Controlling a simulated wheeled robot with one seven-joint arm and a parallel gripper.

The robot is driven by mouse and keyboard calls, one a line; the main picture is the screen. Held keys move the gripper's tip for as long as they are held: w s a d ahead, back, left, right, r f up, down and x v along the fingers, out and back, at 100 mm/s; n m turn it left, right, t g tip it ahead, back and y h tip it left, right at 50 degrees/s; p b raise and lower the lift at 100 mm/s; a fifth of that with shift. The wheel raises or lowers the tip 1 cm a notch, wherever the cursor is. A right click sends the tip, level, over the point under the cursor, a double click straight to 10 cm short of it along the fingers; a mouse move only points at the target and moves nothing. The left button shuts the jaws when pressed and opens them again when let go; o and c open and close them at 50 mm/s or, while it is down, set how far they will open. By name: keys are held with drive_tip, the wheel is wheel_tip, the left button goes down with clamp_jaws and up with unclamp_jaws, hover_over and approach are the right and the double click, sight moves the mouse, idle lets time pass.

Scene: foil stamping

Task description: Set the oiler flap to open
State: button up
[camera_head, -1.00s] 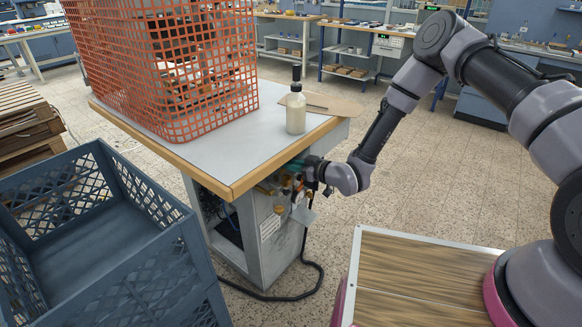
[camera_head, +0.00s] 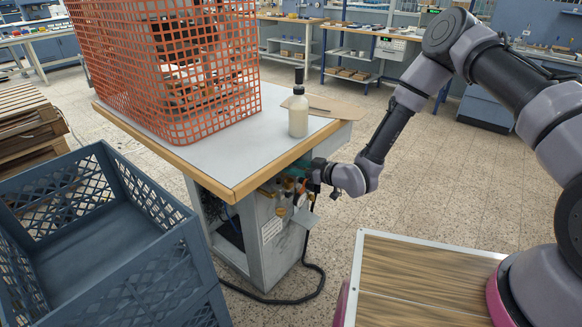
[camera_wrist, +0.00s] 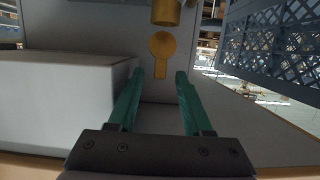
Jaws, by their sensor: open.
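In the wrist view, a flat brass-yellow plate (camera_wrist: 161,48), likely the oiler flap, lies against a grey panel. It has a round head and a narrow tab pointing down in the picture. A brass cylinder (camera_wrist: 166,11) sits just above it, cut off by the frame edge. My gripper (camera_wrist: 160,75) is open and empty. Its two teal fingers point at the panel, with the tab showing between their tips; I cannot tell whether they touch it. In the head view my gripper (camera_head: 301,181) is beside the fittings under the table's right edge, partly hidden.
A white-grey block (camera_wrist: 65,95) is close to the left finger in the wrist view. A table (camera_head: 235,150) overhangs the fittings and carries an orange mesh guard (camera_head: 205,75) and a bottle (camera_head: 298,122). A blue crate (camera_head: 95,230) stands at left. A black hose (camera_head: 290,298) lies on the floor.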

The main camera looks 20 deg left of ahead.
drive_tip(key=v, duration=0.9)
drive_tip(key=shift+s, duration=0.1)
